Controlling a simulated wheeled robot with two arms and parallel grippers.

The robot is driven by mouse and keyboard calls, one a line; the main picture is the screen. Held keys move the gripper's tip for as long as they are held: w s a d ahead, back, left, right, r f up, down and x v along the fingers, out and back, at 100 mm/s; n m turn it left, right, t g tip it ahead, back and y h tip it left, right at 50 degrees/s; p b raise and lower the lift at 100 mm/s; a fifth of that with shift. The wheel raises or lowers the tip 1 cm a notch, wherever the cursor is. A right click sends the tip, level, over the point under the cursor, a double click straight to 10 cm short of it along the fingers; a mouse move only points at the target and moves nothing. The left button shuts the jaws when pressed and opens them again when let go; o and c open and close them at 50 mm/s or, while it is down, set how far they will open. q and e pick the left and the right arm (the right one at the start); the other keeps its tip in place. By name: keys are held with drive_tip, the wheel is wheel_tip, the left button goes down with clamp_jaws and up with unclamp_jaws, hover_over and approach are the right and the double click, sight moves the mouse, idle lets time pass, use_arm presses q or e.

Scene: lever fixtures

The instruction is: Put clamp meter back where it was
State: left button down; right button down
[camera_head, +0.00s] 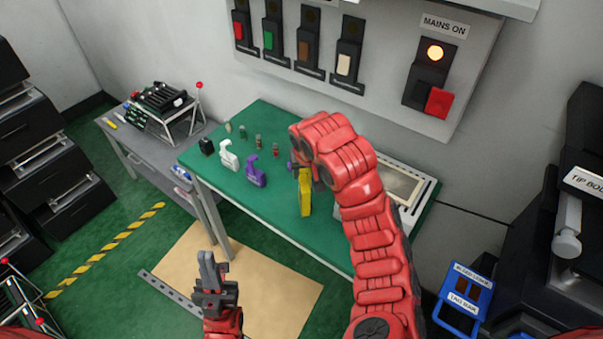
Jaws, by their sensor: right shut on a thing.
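A yellow tool (305,196), which looks like the clamp meter, hangs roughly upright over the green-topped table (270,212). My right gripper (304,168) is shut on its upper end; the red arm above hides part of the jaws. I cannot tell whether the tool's lower end touches the table. A white tool (229,156) and a purple tool (254,171) stand on the table to its left. My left gripper (213,265) is low in front of the table, away from the tools, with nothing visible in it; its jaw gap is unclear.
Several small items and a black block (206,147) lie at the table's left end. A framed panel (395,184) lies at its right, partly behind my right arm. A switch board (370,60) hangs above. A grey side table (150,142) holds a tool rack (165,105).

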drive_tip(key=w, duration=0.2)
drive_tip(key=shift+w+a, duration=0.4)
drive_tip(key=shift+w+a+f, duration=0.1)
drive_tip(key=shift+w+f, duration=0.05)
drive_tip(key=shift+w, duration=0.3)
drive_tip(key=shift+f, duration=0.15)
wheel_tip(320, 180, down, 3)
drive_tip(key=shift+p, duration=1.25)
drive_tip(key=shift+f+b, duration=0.35)
drive_tip(key=shift+c, duration=2.3)
unclamp_jaws()
drive_tip(key=shift+r, duration=0.1)
drive_tip(key=shift+r, duration=0.1)
